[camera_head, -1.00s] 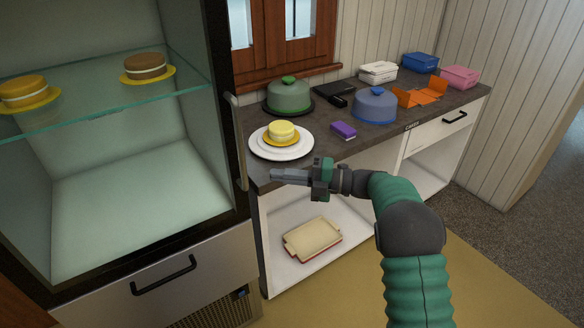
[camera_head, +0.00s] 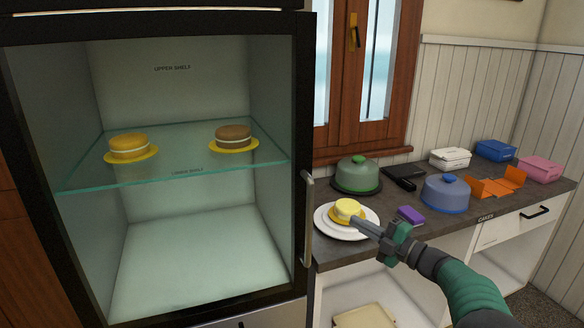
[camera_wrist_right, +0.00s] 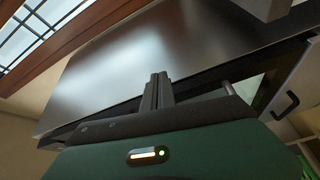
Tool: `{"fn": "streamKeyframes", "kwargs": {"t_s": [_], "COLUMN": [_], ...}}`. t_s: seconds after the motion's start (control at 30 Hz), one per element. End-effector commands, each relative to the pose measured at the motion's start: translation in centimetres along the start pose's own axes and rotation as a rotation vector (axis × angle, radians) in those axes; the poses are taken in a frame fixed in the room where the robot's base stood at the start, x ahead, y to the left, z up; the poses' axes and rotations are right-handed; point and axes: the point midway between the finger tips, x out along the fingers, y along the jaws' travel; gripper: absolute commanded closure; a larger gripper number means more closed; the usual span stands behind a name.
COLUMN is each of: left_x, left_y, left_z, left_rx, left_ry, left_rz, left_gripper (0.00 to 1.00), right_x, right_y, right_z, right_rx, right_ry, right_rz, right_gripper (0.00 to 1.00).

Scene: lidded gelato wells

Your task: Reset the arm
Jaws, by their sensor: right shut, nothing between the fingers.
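My right gripper (camera_head: 358,224) comes in from the lower right in the head view. Its fingers are shut and empty. The tips overlap the view of the small yellow cake (camera_head: 347,207) on the white plate (camera_head: 330,231); I cannot tell whether they touch. The right wrist view also shows the closed fingers (camera_wrist_right: 157,92), with a grey flat panel beyond them. My green right arm (camera_head: 470,290) stretches back to the lower right corner. My left gripper is not in view.
An open display case with a glass shelf (camera_head: 180,168) stands at left, holding two cakes on yellow plates. The counter (camera_head: 400,236) bears a green dome (camera_head: 357,176), a blue dome (camera_head: 447,195), a purple box (camera_head: 410,214) and several lidded boxes. The case's lower shelf is empty.

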Motion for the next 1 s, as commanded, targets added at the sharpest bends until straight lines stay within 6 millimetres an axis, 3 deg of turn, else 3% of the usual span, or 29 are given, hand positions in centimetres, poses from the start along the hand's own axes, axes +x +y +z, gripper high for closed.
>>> {"fn": "streamKeyframes", "kwargs": {"t_s": [0.03,0.07,0.17,0.27,0.4,0.5,0.6,0.73,1.0], "left_x": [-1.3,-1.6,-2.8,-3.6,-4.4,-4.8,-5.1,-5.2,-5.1], "left_y": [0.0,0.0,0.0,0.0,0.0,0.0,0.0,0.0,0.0], "left_z": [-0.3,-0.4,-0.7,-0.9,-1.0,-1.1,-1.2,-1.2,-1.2], "left_rx": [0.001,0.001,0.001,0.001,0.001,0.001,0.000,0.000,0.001], "left_ry": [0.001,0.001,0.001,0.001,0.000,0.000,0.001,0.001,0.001], "left_rz": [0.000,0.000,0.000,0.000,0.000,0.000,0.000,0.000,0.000], "left_gripper": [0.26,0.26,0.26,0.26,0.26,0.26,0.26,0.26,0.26], "right_x": [0.1,-0.4,-4.3,-10.1,-17.3,-21.9,-25.4,-27.6,-27.8], "right_y": [2.3,2.6,-0.4,-6.9,-14.4,-18.2,-20.6,-21.9,-22.1], "right_z": [0.6,1.2,1.3,-2.4,-10.1,-15.8,-20.4,-23.2,-23.5], "right_rx": [0.123,0.219,0.577,0.906,1.211,1.366,1.466,1.524,1.529], "right_ry": [-0.159,-0.270,-0.637,-0.946,-1.247,-1.418,-1.540,-1.617,-1.628], "right_rz": [0.036,0.052,0.049,-0.026,-0.163,-0.263,-0.343,-0.395,-0.402], "right_gripper": [1.00,1.00,1.00,1.00,1.00,1.00,1.00,1.00,1.00]}}
